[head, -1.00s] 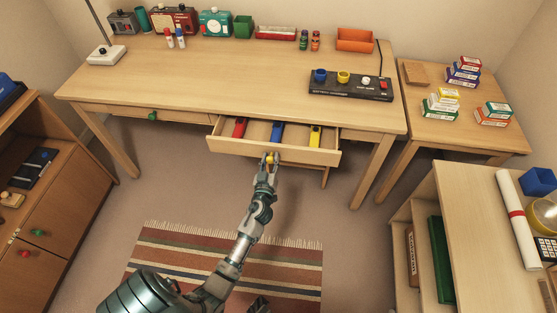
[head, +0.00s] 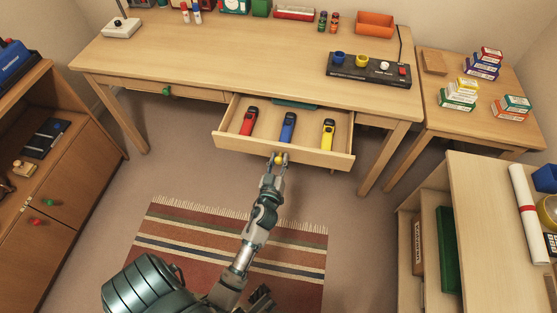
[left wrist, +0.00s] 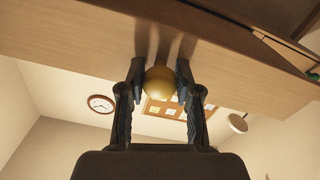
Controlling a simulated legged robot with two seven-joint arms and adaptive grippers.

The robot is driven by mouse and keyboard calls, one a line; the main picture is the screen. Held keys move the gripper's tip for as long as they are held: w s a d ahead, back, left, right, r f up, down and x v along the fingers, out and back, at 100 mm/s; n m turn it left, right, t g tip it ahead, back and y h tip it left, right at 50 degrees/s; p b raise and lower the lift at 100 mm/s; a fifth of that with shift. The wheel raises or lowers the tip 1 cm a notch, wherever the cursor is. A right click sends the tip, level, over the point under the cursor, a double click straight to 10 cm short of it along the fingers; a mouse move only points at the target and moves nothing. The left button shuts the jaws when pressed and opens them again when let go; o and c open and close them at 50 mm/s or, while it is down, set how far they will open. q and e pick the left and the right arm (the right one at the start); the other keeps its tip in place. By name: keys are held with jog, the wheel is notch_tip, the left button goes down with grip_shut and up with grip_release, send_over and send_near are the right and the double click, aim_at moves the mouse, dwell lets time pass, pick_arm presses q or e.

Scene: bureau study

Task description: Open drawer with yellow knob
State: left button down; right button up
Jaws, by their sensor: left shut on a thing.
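The drawer (head: 240,145) in the middle of the desk stands pulled out. A red, a blue and a yellow stapler-like tool lie inside it, along with a dark green thing at its back. The yellow knob (head: 280,159) is on the drawer front. My left gripper (head: 279,162) is shut on the knob. In the left wrist view the knob (left wrist: 160,82) sits between the two dark fingers, against the wooden drawer front (left wrist: 90,40). My right gripper cannot be made out in these views.
A second desk drawer with a green knob (head: 166,91) is shut at the left. A cabinet (head: 40,200) stands at the left and a shelf unit (head: 480,230) at the right. A striped rug (head: 180,225) lies on the floor in front of the desk.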

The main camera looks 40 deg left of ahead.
pick_arm(q)
jog(key=c, duration=1.2)
grip_release()
jog(key=shift+s, duration=0.15)
jog(key=o, duration=0.4)
jog(key=shift+d, duration=0.15)
jog(key=shift+d+r, duration=0.1)
jog(key=shift+a, duration=0.25)
jog(key=shift+a+r, duration=0.1)
jog(key=shift+r, duration=0.3)
jog(key=r, duration=0.9)
jog(key=shift+d, duration=0.35)
pick_arm(e)
jog(key=shift+s+d, duration=0.1)
jog(key=shift+d, duration=0.15)
pick_arm(q)
jog(key=shift+a, duration=0.15)
